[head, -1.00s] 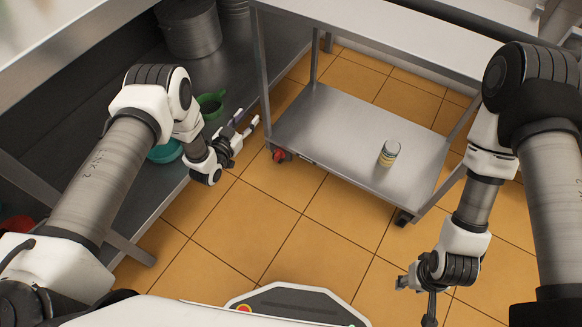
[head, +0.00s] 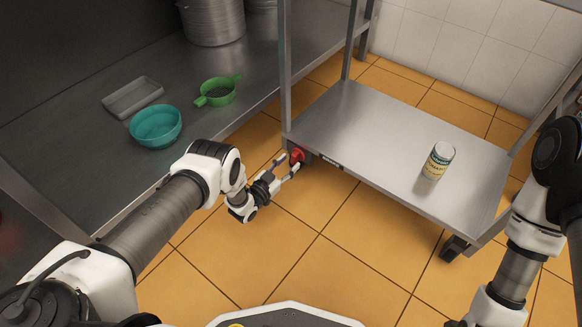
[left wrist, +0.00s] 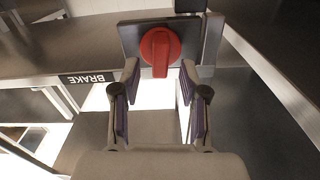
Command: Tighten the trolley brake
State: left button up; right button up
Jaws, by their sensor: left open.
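The trolley (head: 385,145) is a steel frame with a low shelf and black castors. Its red brake knob (head: 297,156) sits at the shelf's near left corner, by the left post. In the left wrist view the red knob (left wrist: 159,50) is on a dark plate, its handle pointing down in the picture, beside a black BRAKE label (left wrist: 87,78). My left gripper (head: 288,167) is open just in front of the knob. In the left wrist view its fingers (left wrist: 157,85) stand apart on either side of the handle's lower end, with no clear contact. My right gripper is out of the head view.
A can (head: 438,161) stands on the trolley shelf. On the steel shelf at left are a teal bowl (head: 156,127), a green strainer (head: 216,92), a grey tray (head: 133,97) and a large pot (head: 212,20). The tiled floor (head: 320,255) in front is clear.

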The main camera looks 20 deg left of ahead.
pick_arm(q)
jog(key=shift+w+d+f, duration=0.15)
jog(key=shift+w+d, duration=0.05)
jog(key=shift+w, duration=0.45)
jog(key=shift+w+d+r, duration=0.1)
jog(key=shift+w+r, duration=0.1)
jog(key=shift+w, duration=0.1)
grip_shut()
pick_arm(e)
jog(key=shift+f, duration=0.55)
